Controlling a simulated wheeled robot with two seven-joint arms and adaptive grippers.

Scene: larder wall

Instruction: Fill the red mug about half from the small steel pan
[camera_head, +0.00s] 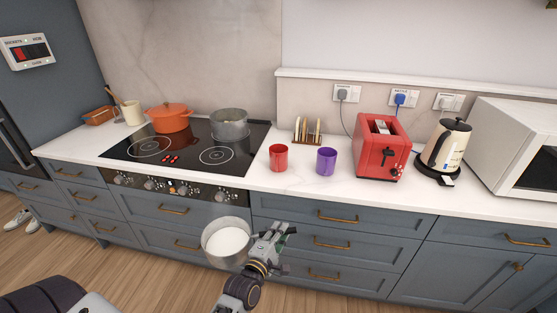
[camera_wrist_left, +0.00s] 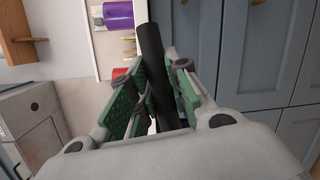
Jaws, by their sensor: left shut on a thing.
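The red mug (camera_head: 278,158) stands upright on the white counter, right of the hob; its inside is too small to read. The small steel pan (camera_head: 210,252) holds white contents and hangs in front of the drawers, below and in front of the counter edge. My left gripper (camera_head: 274,240) is shut on the pan's handle, at the pan's right side. In the left wrist view the black handle (camera_wrist_left: 152,50) lies between the green finger pads of my left gripper (camera_wrist_left: 155,85). The pan is apart from the mug. My right gripper is not in view.
A purple mug (camera_head: 326,161) stands just right of the red one, with a plate rack (camera_head: 307,138) behind. A red toaster (camera_head: 377,150), kettle (camera_head: 445,148) and microwave (camera_head: 512,145) stand further right. A steel pot (camera_head: 229,125) and orange pot (camera_head: 169,118) sit on the hob (camera_head: 180,150).

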